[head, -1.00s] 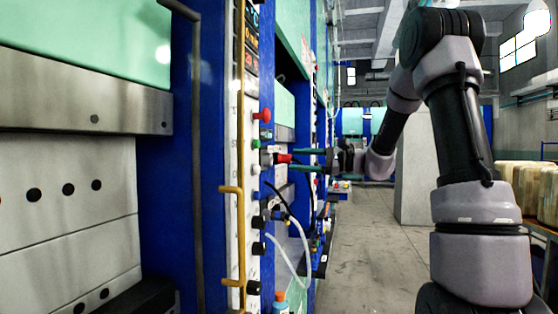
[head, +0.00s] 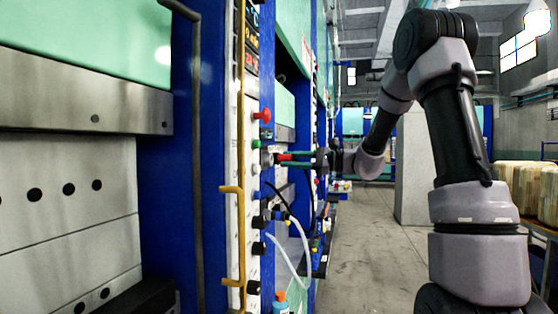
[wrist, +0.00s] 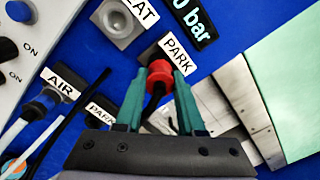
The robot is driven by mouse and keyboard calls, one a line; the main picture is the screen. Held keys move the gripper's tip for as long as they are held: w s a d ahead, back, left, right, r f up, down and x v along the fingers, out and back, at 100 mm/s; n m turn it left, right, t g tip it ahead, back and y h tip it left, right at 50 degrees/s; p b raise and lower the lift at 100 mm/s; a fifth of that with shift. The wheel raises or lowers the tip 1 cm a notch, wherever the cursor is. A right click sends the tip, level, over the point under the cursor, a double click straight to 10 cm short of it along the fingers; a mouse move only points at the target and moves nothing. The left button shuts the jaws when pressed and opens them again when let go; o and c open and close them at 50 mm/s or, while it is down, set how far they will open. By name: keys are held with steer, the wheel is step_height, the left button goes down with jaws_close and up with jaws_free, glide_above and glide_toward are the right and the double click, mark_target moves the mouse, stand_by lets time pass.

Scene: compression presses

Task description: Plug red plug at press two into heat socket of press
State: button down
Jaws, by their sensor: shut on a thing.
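The red plug (wrist: 159,72) is in the wrist view between the two green fingertips of my gripper (wrist: 159,80), which is shut on it. It sits at the blue panel beside a PARK label, and its black cable hangs back between the fingers. I cannot tell how deep it sits. The heat socket (wrist: 119,22), a grey square with a round hole, is empty, up and left of the plug, beside a partly cut-off label ending in "EAT". In the head view, my gripper (head: 286,158) reaches the press front with the red plug (head: 284,157) at its tips.
An AIR connector (wrist: 42,104) with a pale hose is left of my gripper in the wrist view, near a black cable and a second PARK label (wrist: 101,108). A yellow handrail (head: 240,190) stands in front of the nearer control panel. The aisle floor (head: 365,240) is clear.

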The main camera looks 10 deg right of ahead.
steer(key=shift+v, duration=1.6)
steer(key=shift+v, duration=1.9)
steer(key=shift+r, duration=0.1)
